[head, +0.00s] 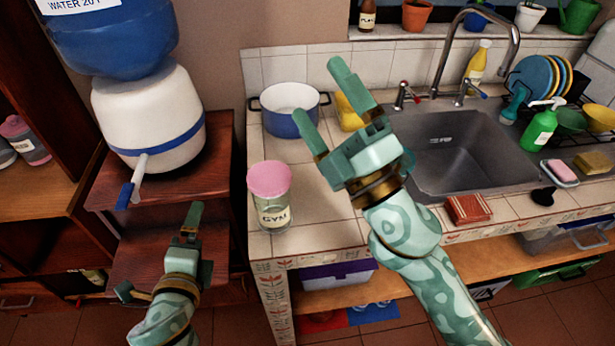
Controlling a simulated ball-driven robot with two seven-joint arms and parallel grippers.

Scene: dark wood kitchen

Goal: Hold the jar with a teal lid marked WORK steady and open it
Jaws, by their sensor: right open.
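I see no jar with a teal lid marked WORK in the head view. A clear jar marked GYM with a pink lid (270,195) stands upright on the tiled counter (318,230), near its left front corner. My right gripper (320,97) is open and empty above the counter, right of the GYM jar, with its fingers pointing up and left toward the blue pot. My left gripper (160,255) is in front of the wooden steps, left of the counter, with its fingers spread apart and nothing between them.
A blue and white pot (290,103) stands behind the jar. A water dispenser (150,115) stands on wooden steps (165,190). A pink-lidded jar (27,140) is on the left shelf.

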